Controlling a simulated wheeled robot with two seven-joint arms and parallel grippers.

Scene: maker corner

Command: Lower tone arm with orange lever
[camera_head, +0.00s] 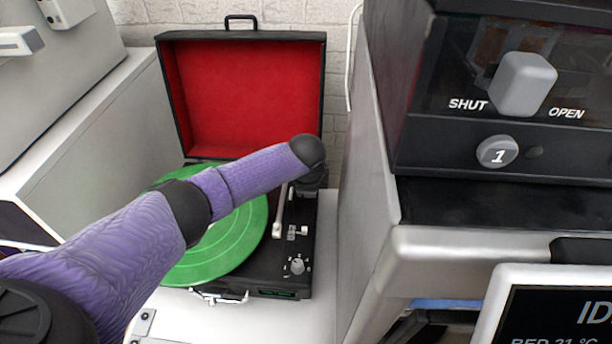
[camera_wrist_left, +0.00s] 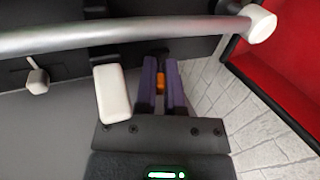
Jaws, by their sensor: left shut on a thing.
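A black record player (camera_head: 312,205) with a green record (camera_head: 240,240) stands with its red-lined lid up. The silver tone arm (camera_head: 279,210) lies along the record's right side; whether it is raised cannot be told. In the left wrist view the tone arm (camera_wrist_left: 130,35) crosses the top, its pale end (camera_wrist_left: 260,23) at the right. My left gripper (camera_wrist_left: 162,68) has its purple fingers shut on the orange lever (camera_wrist_left: 160,84), only partly visible between them. In the head view the lever is hidden behind my left wrist. My right gripper is not in view.
The open lid (camera_head: 250,95) rises behind the deck, close to a white brick wall. A grey and black machine (camera_head: 370,200) stands close on the right. A pale cabinet (camera_head: 90,165) stands on the left. A white block (camera_wrist_left: 112,92) is beside the fingers.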

